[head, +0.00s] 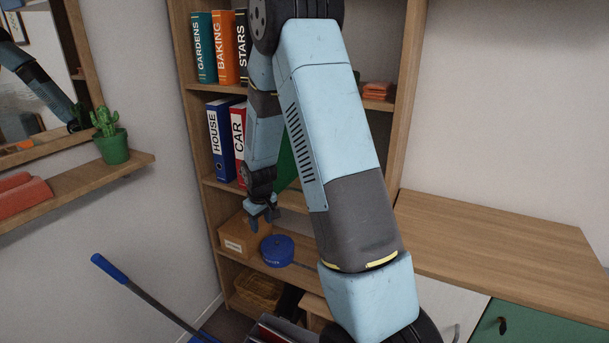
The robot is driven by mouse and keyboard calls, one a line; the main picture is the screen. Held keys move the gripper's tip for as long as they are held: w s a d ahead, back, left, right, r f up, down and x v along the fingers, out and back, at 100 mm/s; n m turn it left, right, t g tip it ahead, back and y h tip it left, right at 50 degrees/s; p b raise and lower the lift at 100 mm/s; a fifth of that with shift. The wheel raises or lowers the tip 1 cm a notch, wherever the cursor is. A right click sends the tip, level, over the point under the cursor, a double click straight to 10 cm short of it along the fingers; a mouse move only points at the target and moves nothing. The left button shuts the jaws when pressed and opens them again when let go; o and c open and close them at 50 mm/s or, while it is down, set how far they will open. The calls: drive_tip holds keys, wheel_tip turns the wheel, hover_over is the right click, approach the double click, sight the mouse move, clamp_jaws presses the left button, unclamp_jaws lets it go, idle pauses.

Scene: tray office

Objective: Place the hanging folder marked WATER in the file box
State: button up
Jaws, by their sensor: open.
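My gripper (263,214) is open, with its fingers pointing down in front of the bookcase, by a brown cardboard box (236,241) on a lower shelf. Nothing shows between its fingers. I cannot make out a folder marked WATER in this view. At the bottom edge, partly cut off and partly behind my arm, are dark, red and pale upright items (278,329); I cannot tell if they are in the file box. No file box can be made out for certain.
The bookcase (197,160) holds binders marked HOUSE (216,137) and CAR (238,142). A blue round item (277,250) sits beside the cardboard box. A wicker basket (258,288) is below. A blue-handled pole (150,297) leans at left. The wooden counter (490,245) is clear.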

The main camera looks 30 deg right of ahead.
drive_tip(key=s+r+m+t, duration=0.1)
drive_tip(key=s+r, duration=0.5)
drive_tip(key=r, duration=0.5)
drive_tip(key=s+r+m+t, duration=0.1)
drive_tip(key=s+r, duration=0.6)
drive_tip(key=r, duration=0.5)
drive_tip(key=s+r+m, duration=0.1)
drive_tip(key=s+r, duration=0.3)
drive_tip(key=s, duration=0.6)
drive_tip(key=s+a+r+m+t, duration=0.1)
drive_tip(key=s+r, duration=0.4)
drive_tip(key=s, duration=0.4)
drive_tip(key=shift+s+a, duration=0.25)
drive_tip(key=shift+s, duration=0.1)
drive_tip(key=shift+c, duration=0.6)
